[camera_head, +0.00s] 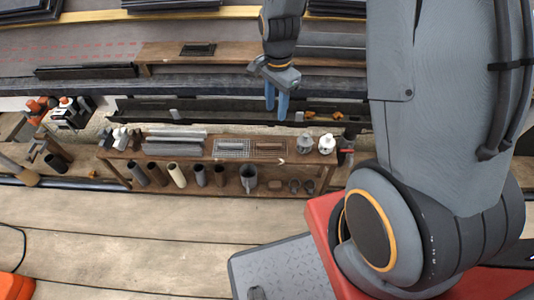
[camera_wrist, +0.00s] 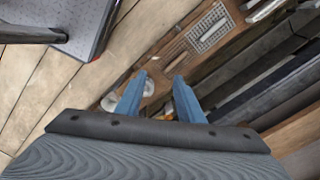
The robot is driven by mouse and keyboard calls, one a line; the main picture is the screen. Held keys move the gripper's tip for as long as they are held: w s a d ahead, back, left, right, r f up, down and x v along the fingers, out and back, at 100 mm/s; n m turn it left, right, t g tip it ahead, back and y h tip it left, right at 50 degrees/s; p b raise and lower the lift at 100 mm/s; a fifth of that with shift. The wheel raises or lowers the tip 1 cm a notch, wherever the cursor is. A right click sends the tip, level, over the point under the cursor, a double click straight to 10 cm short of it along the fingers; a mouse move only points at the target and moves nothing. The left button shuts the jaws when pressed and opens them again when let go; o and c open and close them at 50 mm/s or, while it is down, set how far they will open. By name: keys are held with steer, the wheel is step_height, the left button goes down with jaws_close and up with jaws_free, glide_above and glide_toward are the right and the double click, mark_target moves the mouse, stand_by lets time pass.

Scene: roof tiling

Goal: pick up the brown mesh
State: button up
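A flat brown piece (camera_head: 270,148), which looks like the brown mesh, lies on the top of the wooden rack, right of a grey mesh (camera_head: 235,148). Its weave is too small to make out. My gripper (camera_head: 276,103) hangs above and behind the rack, with its two blue fingers pointing down and apart. In the wrist view my gripper (camera_wrist: 160,80) is open, with nothing held between the fingers. The grey mesh (camera_wrist: 210,27) shows beyond the fingertips in that view.
The wooden rack (camera_head: 208,157) carries grey strips (camera_head: 175,142), two pale rounded items (camera_head: 326,143) at its right end, and several tubes below. A dark gutter (camera_head: 225,108) runs behind it. Plank flooring (camera_head: 130,235) in front is mostly clear.

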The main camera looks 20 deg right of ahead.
mark_target(269, 144)
steer(key=w+f+m+b, duration=0.2)
steer(key=f, duration=0.4)
steer(key=w+f+m+b, duration=0.2)
steer(key=f+m, duration=0.1)
steer(key=f, duration=0.4)
steer(key=w+f+m+b, duration=0.1)
steer(key=w+f+m, duration=0.1)
steer(key=f, duration=0.5)
steer(key=shift+w+a+m+b, duration=0.1)
steer(key=shift+w+m+b, duration=0.2)
steer(key=shift+w+b, duration=0.15)
steer(key=shift+s+f+b, duration=0.15)
steer(key=shift+f+b, duration=0.45)
steer(key=shift+f, duration=2.2)
steer(key=shift+c, duration=0.2)
jaws_close()
